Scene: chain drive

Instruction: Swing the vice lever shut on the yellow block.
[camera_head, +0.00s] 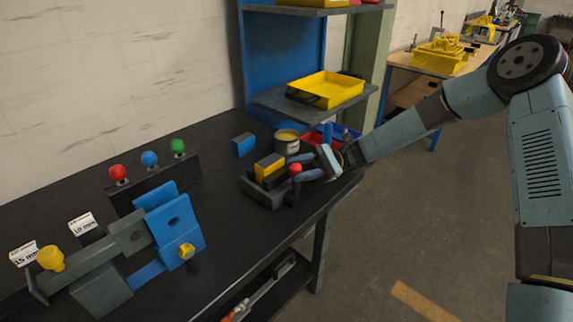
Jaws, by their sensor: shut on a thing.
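The yellow block (266,166) sits in the small dark grey vice (262,193) on the black bench, towards its right end. The vice lever (295,170) stands at the vice's right side and ends in a red ball knob. My gripper (301,167) reaches in from the right, with its fingers at the knob, and is shut on the lever. The fingers and knob are small here, so the exact grip is hard to see. The gap between jaw and block is too small to judge.
A grey can (286,143) and a blue block (243,145) stand behind the vice. A red bin (314,138) is close behind my gripper. A blue and grey fixture (170,215) fills the bench's left front. Bare bench lies between it and the vice.

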